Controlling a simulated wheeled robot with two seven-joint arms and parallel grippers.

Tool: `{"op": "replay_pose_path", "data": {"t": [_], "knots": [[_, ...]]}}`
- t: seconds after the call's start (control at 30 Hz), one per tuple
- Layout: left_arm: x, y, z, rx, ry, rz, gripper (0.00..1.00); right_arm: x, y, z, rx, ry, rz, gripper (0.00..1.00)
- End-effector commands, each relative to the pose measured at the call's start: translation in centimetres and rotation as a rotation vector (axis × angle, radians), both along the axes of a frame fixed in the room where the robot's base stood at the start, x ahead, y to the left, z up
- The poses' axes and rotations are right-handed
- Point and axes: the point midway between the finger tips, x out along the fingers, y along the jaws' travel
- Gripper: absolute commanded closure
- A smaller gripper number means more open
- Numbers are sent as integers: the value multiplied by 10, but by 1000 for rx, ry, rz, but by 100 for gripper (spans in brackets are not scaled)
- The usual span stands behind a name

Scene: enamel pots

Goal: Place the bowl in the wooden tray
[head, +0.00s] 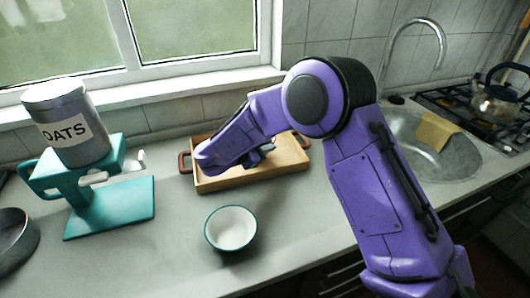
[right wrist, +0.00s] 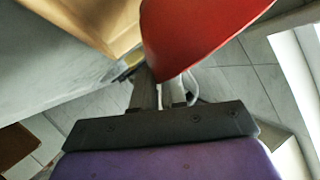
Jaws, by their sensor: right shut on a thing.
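My right gripper (right wrist: 160,84) is shut on a smooth red curved thing (right wrist: 195,35), which looks like part of a bowl; most of it is out of the frame. In the head view my right forearm covers the gripper and the red thing. The wooden tray (head: 283,170), with reddish-brown handles, lies under the forearm on the counter. Pale wood (right wrist: 95,18), probably the tray, shows beside the red thing in the right wrist view. A white bowl with a dark green rim (head: 231,229) stands upright in front of the tray. My left gripper is not in view.
A teal scale (head: 110,210) bearing an oats canister (head: 70,125) stands left of the tray. A dark pan (head: 15,243) is at the far left. The sink (head: 445,155), its tap (head: 440,45) and a kettle (head: 497,98) are at right. Counter right of the white bowl is clear.

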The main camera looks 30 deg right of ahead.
Motion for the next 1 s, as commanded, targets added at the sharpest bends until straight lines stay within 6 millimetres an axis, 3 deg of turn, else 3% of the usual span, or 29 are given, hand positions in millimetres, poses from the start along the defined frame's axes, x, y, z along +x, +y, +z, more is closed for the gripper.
{"op": "replay_pose_path", "data": {"t": [0.3,0.6,0.7,1.0], "knots": [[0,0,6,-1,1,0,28,11,-7,-41,-1,1,1,100],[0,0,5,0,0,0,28,10,-7,-46,0,-2,2,100],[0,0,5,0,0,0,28,10,-7,-46,0,-2,2,62],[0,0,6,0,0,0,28,10,-7,-44,0,-2,2,62]]}}
